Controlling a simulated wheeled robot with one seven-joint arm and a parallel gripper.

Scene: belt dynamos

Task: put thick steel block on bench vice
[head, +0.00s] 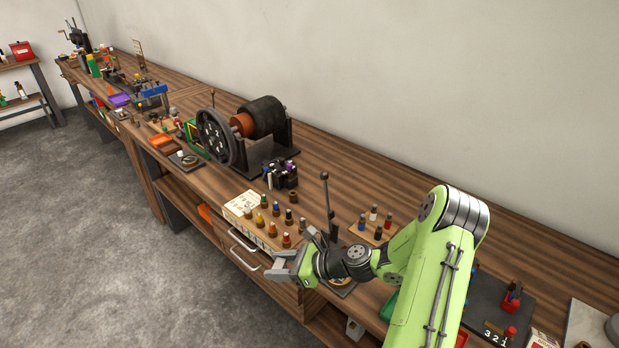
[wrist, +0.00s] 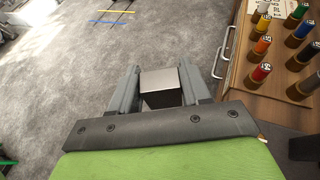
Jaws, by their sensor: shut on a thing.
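My gripper (head: 281,266) is just off the front edge of the bench, over the drawer fronts. In the wrist view my gripper (wrist: 160,80) is shut on the thick steel block (wrist: 160,79), a grey block with a bright top face and a dark side face. It sits between the two grey fingers, with the floor behind it. I cannot make out the block in the head view. A blue clamp-like tool (head: 151,91) toward the far left of the bench may be the bench vice; it is too small to be sure.
A wooden bench (head: 330,165) runs along the wall. An upright lever (head: 327,200) stands close to my arm. Drawer handles (head: 243,240) stick out in front. The floor (head: 100,240) is open.

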